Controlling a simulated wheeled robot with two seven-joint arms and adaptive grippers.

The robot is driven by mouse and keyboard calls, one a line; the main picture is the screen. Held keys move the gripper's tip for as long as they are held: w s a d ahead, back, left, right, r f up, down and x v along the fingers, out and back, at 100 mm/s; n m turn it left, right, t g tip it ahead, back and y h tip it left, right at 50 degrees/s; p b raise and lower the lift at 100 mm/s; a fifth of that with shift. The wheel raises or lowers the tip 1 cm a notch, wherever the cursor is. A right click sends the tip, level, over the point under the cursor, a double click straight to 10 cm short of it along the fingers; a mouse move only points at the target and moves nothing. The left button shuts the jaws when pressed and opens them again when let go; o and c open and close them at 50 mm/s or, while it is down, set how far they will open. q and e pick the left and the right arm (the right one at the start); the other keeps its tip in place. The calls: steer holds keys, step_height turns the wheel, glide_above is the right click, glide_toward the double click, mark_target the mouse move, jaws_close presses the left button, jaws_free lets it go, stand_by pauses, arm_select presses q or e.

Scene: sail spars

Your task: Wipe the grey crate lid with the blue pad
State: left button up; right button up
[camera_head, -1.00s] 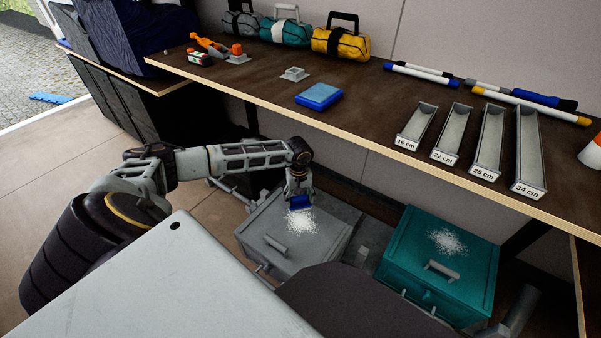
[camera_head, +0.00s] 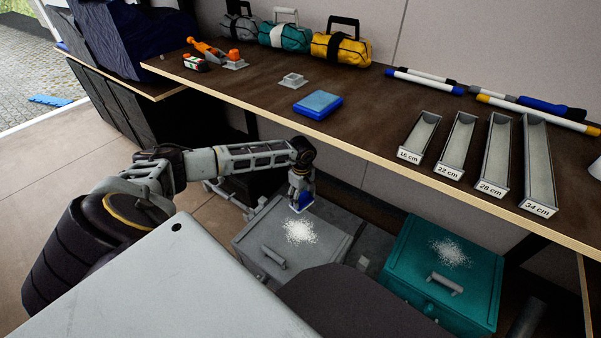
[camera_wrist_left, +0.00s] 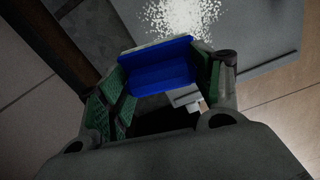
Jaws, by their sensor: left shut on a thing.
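The grey crate (camera_head: 330,252) stands on the floor below the bench, with a white powder patch (camera_head: 300,231) on its lid and a bar handle at the near side. My left gripper (camera_head: 302,192) is shut on the blue pad (camera_head: 306,202), at the far edge of the lid beyond the powder. In the left wrist view the blue pad (camera_wrist_left: 160,68) sits between both fingers, its pale edge toward the powder (camera_wrist_left: 182,17). I cannot tell whether the pad touches the lid. My right gripper is not in view.
A teal crate (camera_head: 405,290) with powder on its lid stands to the right. The bench (camera_head: 375,110) overhangs behind, holding a blue block (camera_head: 318,103), labelled trays (camera_head: 463,142), rolled bags (camera_head: 341,47) and spars (camera_head: 535,112). Bare floor (camera_head: 60,160) lies at left.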

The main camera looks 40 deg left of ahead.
arm_select(q)
steer(key=shift+n, duration=0.7)
steer(key=shift+f, duration=0.1)
